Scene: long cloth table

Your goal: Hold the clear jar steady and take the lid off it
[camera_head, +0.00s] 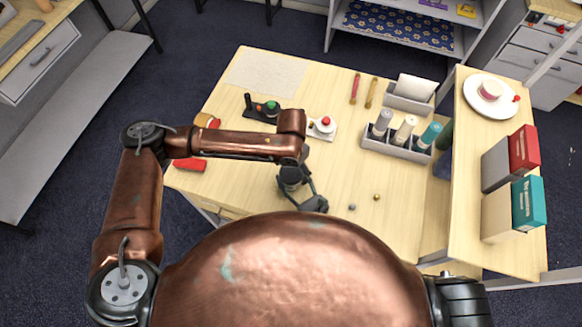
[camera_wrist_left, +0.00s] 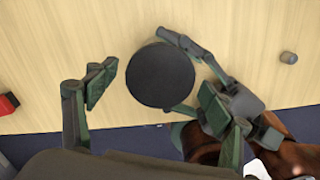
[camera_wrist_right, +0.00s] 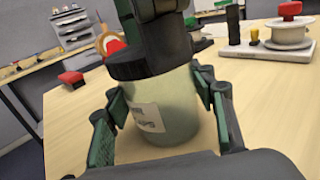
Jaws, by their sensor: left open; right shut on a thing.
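The clear jar (camera_wrist_right: 180,112) has a pale label and a dark round lid (camera_wrist_right: 128,66), which sits on its mouth. In the right wrist view my right gripper (camera_wrist_right: 160,98) has its fingers on both sides of the jar, shut on it. My left gripper (camera_wrist_left: 152,92) is open above the lid, its fingers on either side of the dark disc in the left wrist view; they look apart from it. In the head view my left gripper (camera_head: 303,190) shows, but my arm hides the jar.
On the table (camera_head: 330,245) lie a red block (camera_head: 190,165), a small grey piece (camera_head: 352,207) and a gold one (camera_head: 376,197). A grey holder (camera_head: 397,146) with bottles stands at the right. A board with a red button (camera_head: 325,122) lies behind my left arm.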

